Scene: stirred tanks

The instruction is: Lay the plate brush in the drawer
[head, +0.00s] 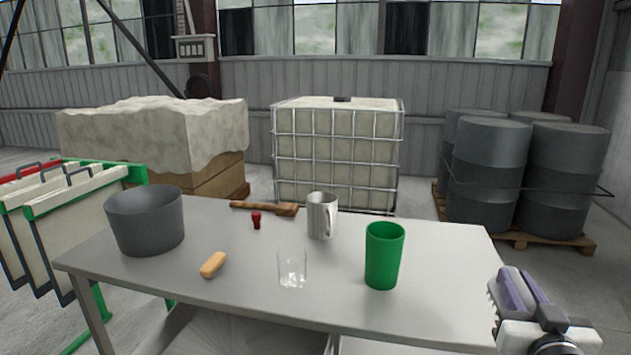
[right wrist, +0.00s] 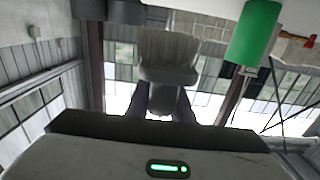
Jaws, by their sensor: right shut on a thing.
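My right gripper (head: 516,292) is at the right of the head view, beyond the table's right front corner. In the right wrist view it is shut on a brush (right wrist: 166,58) with a pale block and greyish bristles, which I take to be the plate brush. The bristles point away from the gripper, and the brush is clear of the table. In the head view only a ridged pale edge of it shows beside the fingers. I cannot make out a drawer for certain; the space under the tabletop is only partly in view. My left gripper is not in view.

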